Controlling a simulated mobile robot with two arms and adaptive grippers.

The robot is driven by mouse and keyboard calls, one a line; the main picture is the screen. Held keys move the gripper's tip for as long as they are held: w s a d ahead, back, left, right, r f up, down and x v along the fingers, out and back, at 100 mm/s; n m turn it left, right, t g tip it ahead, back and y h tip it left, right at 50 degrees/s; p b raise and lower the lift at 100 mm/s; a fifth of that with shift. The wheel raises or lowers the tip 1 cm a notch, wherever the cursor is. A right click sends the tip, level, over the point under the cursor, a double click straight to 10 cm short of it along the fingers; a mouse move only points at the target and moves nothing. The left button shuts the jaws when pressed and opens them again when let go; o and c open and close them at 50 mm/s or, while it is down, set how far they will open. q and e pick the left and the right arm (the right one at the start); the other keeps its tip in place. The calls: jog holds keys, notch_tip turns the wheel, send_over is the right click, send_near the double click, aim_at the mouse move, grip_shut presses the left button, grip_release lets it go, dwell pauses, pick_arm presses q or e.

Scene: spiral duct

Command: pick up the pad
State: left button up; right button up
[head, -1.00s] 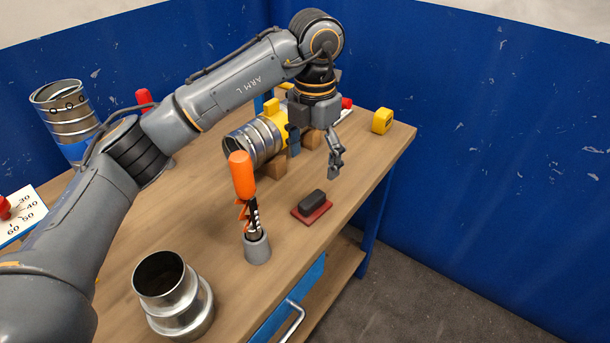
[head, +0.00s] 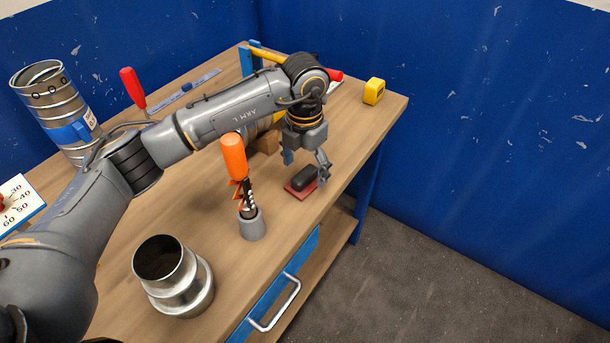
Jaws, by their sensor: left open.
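The pad is a small dark block (head: 304,178) on a flat red base (head: 297,191), lying on the wooden bench near its right edge. My left gripper (head: 306,168) is open, pointing down over the pad. One finger is on the pad's left far side and the other finger is at its right end. I cannot tell whether the fingers touch it. My right gripper is not in view.
An orange-handled tool (head: 235,160) stands upright in a grey holder (head: 252,227) left of the pad. A metal duct reducer (head: 175,277) stands at the front. A yellow tape measure (head: 374,91) lies at the far right corner. A duct piece is mostly hidden behind my arm.

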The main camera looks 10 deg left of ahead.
pick_arm(q)
notch_tip(320, 180, down, 2)
jog(key=shift+f, duration=0.3)
jog(key=shift+c, duration=1.3)
jog(key=c, duration=1)
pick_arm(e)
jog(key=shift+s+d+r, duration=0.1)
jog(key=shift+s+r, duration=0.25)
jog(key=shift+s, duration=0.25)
pick_arm(q)
jog(key=shift+r, duration=0.1)
